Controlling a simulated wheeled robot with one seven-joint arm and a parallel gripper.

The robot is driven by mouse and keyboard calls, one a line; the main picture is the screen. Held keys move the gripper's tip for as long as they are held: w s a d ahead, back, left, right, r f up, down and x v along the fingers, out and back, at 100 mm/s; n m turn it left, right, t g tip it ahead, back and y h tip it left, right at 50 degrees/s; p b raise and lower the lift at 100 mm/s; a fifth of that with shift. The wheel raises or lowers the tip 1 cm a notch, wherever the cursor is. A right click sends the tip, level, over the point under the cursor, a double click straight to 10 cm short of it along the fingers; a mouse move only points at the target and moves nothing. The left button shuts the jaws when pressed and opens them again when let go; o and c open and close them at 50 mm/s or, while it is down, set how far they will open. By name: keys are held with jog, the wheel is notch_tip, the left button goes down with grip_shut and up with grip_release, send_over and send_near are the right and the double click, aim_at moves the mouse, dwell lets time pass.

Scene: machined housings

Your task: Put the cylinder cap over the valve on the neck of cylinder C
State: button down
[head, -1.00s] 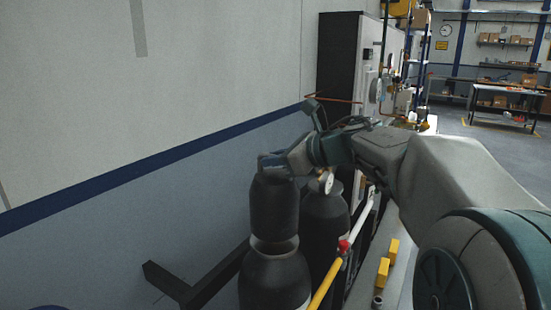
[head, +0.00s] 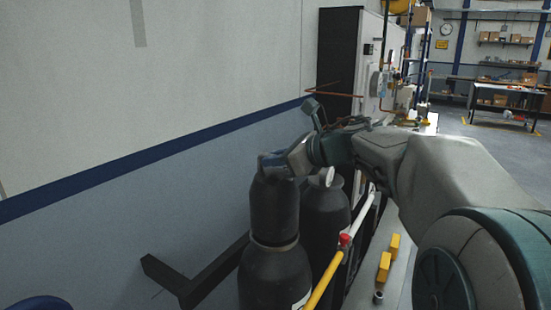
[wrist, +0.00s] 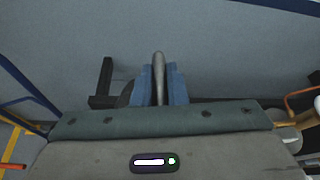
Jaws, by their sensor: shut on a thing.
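The cylinder cap (head: 274,212) is a dark, rounded can shape. In the head view it sits upright on the neck of a dark gas cylinder (head: 272,278) in front, with only a thin pale seam (head: 274,246) between them. The valve is hidden, apparently inside the cap. My gripper (head: 273,165) is at the cap's top and shut on it. In the wrist view the two blue fingers (wrist: 160,88) pinch a narrow grey part of the cap (wrist: 159,70). I cannot read a letter C on the cylinder.
Another dark cylinder (head: 326,222) with a gauge (head: 326,178) stands close to the right. A yellow bar with a red end (head: 325,280) crosses in front. Yellow blocks (head: 384,267) lie further right. A black floor bracket (head: 190,287) and the wall are at left.

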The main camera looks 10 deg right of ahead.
jog(key=shift+f+b, duration=0.55)
jog(key=shift+f, duration=0.05)
jog(key=c, duration=1.4)
grip_release()
jog(key=shift+o, duration=0.2)
jog(key=shift+s, duration=0.1)
jog(key=v, duration=1.3)
jog(key=shift+s+d+r+b, duration=0.2)
jog(key=shift+s+d+b, duration=0.05)
jog(key=shift+b, duration=0.1)
